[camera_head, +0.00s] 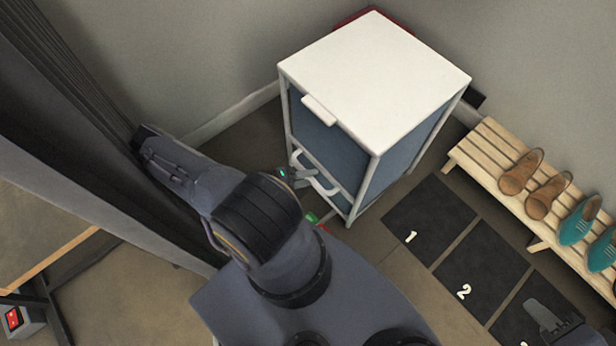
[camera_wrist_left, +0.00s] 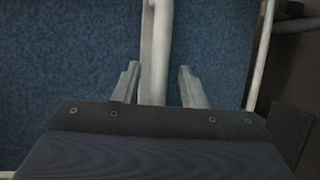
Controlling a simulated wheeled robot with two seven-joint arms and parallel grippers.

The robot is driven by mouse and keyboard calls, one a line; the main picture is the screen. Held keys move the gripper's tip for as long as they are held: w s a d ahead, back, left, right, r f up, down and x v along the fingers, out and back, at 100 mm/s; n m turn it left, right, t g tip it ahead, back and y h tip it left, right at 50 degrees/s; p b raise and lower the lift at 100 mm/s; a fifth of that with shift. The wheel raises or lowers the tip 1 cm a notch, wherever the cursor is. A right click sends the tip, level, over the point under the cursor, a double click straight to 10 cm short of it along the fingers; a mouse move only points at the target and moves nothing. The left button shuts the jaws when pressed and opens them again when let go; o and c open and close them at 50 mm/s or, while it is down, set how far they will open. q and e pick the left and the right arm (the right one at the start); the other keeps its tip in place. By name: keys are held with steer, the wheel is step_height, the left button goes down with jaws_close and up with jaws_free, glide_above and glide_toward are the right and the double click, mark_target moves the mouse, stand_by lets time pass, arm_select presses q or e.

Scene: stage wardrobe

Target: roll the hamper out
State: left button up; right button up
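The hamper (camera_head: 371,80) stands in the corner, with a white lid, blue fabric sides and a white frame. A white bar handle (camera_head: 322,184) sits low on its front. My left gripper (camera_head: 300,175) is at this handle. In the left wrist view, the two fingers (camera_wrist_left: 158,86) are apart, with the white handle bar (camera_wrist_left: 157,45) running between them and blue fabric (camera_wrist_left: 60,60) behind. A gap shows between the bar and the right-hand finger. My right gripper (camera_head: 545,318) shows partly at the bottom right, away from the hamper; its opening is unclear.
A slatted wooden bench (camera_head: 485,158) with brown shoes (camera_head: 535,180) and teal shoes (camera_head: 580,220) stands along the right wall. Dark floor mats (camera_head: 430,218) numbered 1 and 2 lie before it. A dark panel (camera_head: 80,130) rises at left. Walls stand behind the hamper.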

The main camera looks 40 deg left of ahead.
arm_select(q)
steer(key=v, duration=0.7)
steer(key=shift+s+p, duration=0.3)
steer(key=shift+p, duration=0.15)
steer(key=shift+a, duration=0.1)
